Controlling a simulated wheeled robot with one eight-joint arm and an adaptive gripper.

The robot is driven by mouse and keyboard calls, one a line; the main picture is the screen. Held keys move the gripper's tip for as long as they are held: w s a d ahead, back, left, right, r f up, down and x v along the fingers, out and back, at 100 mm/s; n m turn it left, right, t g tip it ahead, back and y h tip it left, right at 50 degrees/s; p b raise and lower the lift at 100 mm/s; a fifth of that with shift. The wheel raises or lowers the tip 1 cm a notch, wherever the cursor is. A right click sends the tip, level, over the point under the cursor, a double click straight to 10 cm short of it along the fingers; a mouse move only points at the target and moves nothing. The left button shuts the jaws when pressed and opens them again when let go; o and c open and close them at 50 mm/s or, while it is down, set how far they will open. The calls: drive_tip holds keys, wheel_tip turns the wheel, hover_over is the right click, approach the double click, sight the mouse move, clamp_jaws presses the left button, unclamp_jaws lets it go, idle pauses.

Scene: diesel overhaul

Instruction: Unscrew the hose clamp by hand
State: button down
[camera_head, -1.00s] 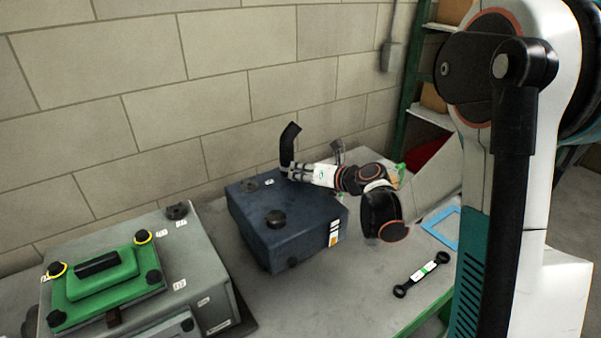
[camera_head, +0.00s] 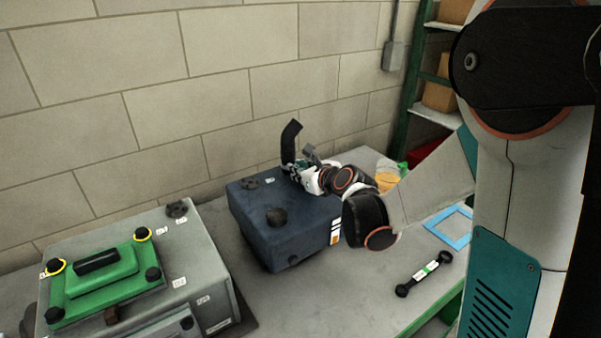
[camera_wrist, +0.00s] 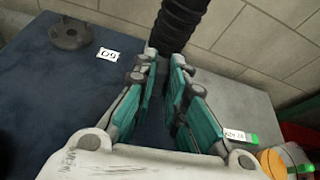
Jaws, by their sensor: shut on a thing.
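A black bent hose (camera_head: 290,142) rises from the back edge of the dark blue box (camera_head: 283,226). In the wrist view the hose's ribbed lower part (camera_wrist: 180,22) stands just beyond the fingertips. My gripper (camera_head: 289,168) is at the foot of the hose, and its teal-lined fingers show in the wrist view (camera_wrist: 165,62), closed in on something at the hose's base. The hose clamp itself cannot be made out; the fingers hide that spot.
A grey box with a green cover (camera_head: 100,280) stands at the left. A black double-ended tool (camera_head: 424,273) and a blue frame (camera_head: 452,227) lie on the grey bench to the right. A block wall (camera_head: 200,90) is close behind the hose.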

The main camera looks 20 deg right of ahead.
drive_tip(key=n+h+b, duration=0.1)
drive_tip(key=n, duration=0.1)
drive_tip(key=n+t+h+b, duration=0.1)
drive_tip(key=shift+a+f+n, duration=0.2)
drive_tip(key=shift+a+n, duration=0.15)
drive_tip(key=shift+n, duration=0.05)
drive_tip(key=shift+s+a+n+t+h+b, duration=0.1)
drive_tip(key=shift+n+t+h+b, duration=0.6)
drive_tip(key=shift+n+b, duration=0.6)
drive_tip(key=shift+n, duration=0.3)
drive_tip(key=c, duration=1.9)
unclamp_jaws()
drive_tip(key=v, duration=1.2)
drive_tip(key=shift+s+a, duration=0.1)
drive_tip(key=shift+a, duration=0.15)
